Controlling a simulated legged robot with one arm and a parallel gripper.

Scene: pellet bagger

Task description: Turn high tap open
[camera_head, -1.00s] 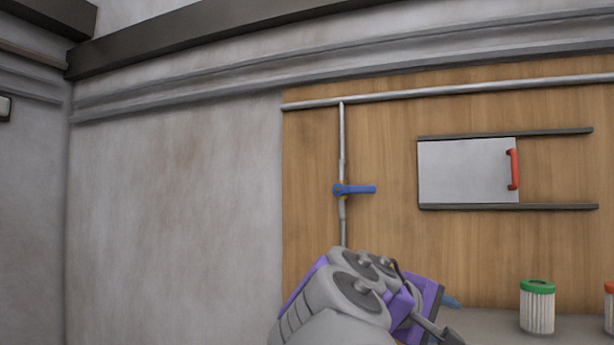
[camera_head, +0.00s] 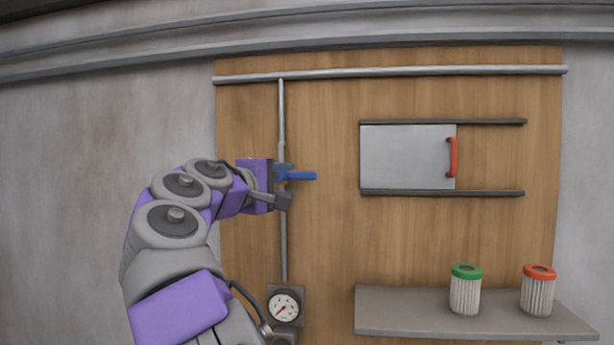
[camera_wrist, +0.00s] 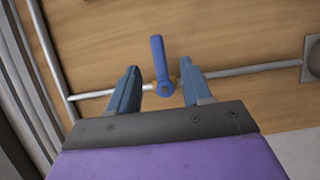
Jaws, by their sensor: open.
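The high tap is a blue lever handle (camera_head: 300,176) on a vertical grey pipe (camera_head: 283,240) on the wooden panel. In the head view the handle points right, across the pipe. In the wrist view the tap handle (camera_wrist: 160,62) stands between and beyond the two blue fingers, with its round hub near the fingertip gap. My gripper (camera_wrist: 158,82) is open, one finger on each side of the handle, with nothing held. In the head view my gripper (camera_head: 282,180) is at the tap and hides its hub. Contact cannot be told.
A sliding grey door (camera_head: 408,157) with a red handle (camera_head: 453,157) sits to the right between dark rails. A gauge (camera_head: 284,307) is below the tap. A shelf (camera_head: 470,325) holds a green-lidded jar (camera_head: 465,290) and a red-lidded jar (camera_head: 537,290).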

